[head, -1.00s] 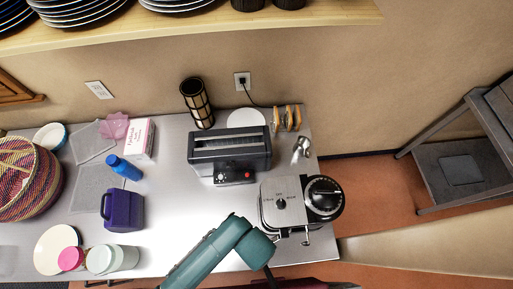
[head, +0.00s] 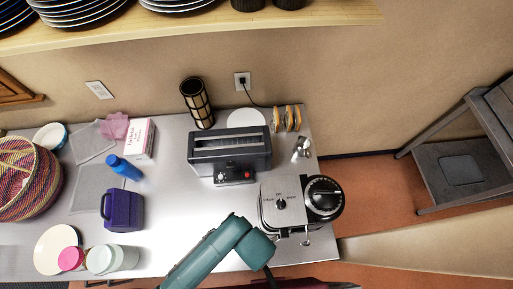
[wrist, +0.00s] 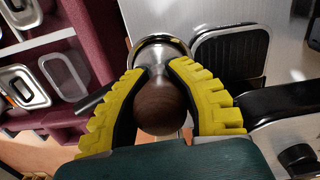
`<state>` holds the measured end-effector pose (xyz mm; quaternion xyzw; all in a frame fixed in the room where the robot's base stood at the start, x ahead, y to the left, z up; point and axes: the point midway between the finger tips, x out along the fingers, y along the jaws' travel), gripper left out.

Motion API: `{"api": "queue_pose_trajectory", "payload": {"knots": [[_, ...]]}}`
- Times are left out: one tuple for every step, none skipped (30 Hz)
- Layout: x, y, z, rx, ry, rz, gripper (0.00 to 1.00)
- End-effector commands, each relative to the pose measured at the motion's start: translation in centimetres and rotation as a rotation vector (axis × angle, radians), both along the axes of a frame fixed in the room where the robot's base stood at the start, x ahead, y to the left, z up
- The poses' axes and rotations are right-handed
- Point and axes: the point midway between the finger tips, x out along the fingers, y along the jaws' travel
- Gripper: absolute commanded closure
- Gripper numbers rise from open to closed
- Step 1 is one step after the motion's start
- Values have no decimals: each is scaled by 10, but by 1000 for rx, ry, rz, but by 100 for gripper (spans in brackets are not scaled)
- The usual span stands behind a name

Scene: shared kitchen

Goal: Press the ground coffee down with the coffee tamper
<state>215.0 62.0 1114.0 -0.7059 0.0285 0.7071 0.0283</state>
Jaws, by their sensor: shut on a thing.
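My gripper (wrist: 160,100) shows in the wrist view, its two yellow ridged fingers closed on the coffee tamper. The tamper has a dark brown wooden knob (wrist: 161,107) and a silver metal neck and base (wrist: 152,68). The base points away from the wrist, toward a round metal rim (wrist: 178,42). I cannot tell whether the base touches anything inside that rim. Ground coffee cannot be made out with certainty. In the head view my teal arm reaches beside the silver and black coffee machine (head: 281,190); the gripper and tamper are hidden there.
A black toaster (head: 230,146) stands behind the machine. A purple container (head: 122,210), blue bottle (head: 125,167) and pink and white cups are on the left of the counter. In the wrist view, a black-lined tray (wrist: 232,52) lies right of the rim and metal containers (wrist: 65,75) lie left.

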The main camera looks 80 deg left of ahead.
Motion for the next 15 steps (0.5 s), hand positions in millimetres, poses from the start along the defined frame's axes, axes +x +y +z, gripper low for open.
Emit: {"api": "queue_pose_trajectory", "payload": {"knots": [[1, 0, 5, 1, -2, 0, 100], [1, 0, 7, 1, -2, 0, 100], [1, 0, 10, 1, -2, 0, 100], [1, 0, 12, 1, -3, 0, 100], [1, 0, 14, 1, -3, 0, 100], [1, 0, 17, 1, -3, 0, 100], [0, 0, 19, 1, -2, 0, 100], [0, 0, 20, 1, -2, 0, 100], [1, 0, 23, 1, -3, 0, 100], [1, 0, 25, 2, -3, 0, 100], [1, 0, 27, 2, -4, 0, 100], [1, 0, 30, 1, -3, 0, 100], [1, 0, 31, 1, -3, 0, 100], [1, 0, 33, 1, -3, 0, 100], [1, 0, 36, 2, -3, 0, 100]]}}
